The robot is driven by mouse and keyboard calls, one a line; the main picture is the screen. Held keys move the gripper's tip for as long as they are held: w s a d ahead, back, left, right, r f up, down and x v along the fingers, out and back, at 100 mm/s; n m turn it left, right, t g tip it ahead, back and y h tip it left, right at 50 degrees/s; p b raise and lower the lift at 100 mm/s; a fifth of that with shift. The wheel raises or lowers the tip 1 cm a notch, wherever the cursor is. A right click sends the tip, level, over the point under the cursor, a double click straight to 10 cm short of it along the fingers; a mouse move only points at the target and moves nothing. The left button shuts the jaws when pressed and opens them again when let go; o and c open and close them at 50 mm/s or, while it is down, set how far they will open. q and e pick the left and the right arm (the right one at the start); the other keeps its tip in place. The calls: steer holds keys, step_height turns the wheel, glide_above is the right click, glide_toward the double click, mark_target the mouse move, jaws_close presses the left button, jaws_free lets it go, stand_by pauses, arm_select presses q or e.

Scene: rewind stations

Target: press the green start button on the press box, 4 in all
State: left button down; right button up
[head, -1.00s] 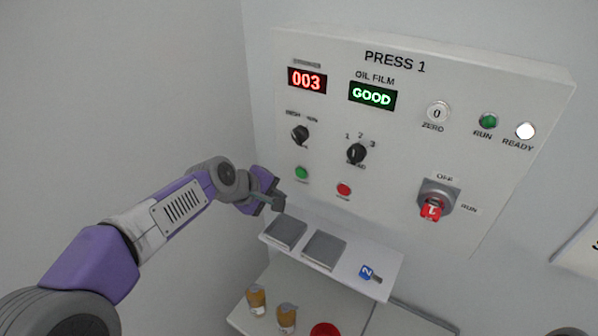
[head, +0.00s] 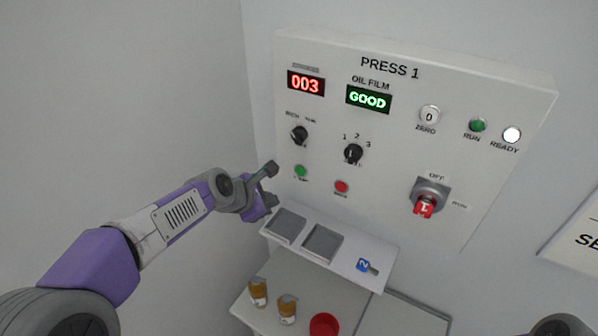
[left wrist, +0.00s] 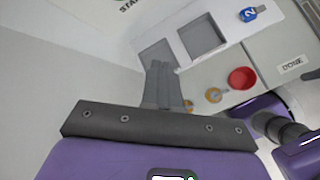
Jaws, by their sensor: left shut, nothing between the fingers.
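The press box (head: 400,125) is a pale panel marked PRESS 1 on the wall. Its green start button (head: 300,171) is at the lower left of the panel, with a red button (head: 341,187) to its right. The red counter display (head: 306,84) reads 003. My left gripper (head: 271,168) is shut and empty. Its fingertips are left of the green button, with a visible gap between them in the head view. In the left wrist view its closed fingers (left wrist: 161,84) show against the shelf. My right gripper is not in view.
The oil film display (head: 368,98) reads GOOD, and the READY lamp (head: 511,135) is white. A red-handled switch (head: 425,205) is at the panel's right. Below, a shelf (head: 345,277) has two grey recesses and a blue tag. Brown-topped items and a red round thing (head: 324,325) are lower.

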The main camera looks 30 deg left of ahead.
mark_target(300, 172)
arm_select(q)
steer(key=w+p, duration=0.5)
steer(key=w, duration=0.3)
steer(key=shift+w+d, duration=0.35)
steer(key=shift+w, duration=0.05)
stand_by(1.8)
steer(key=shift+w+p, duration=0.45)
steer(key=shift+p, duration=0.2)
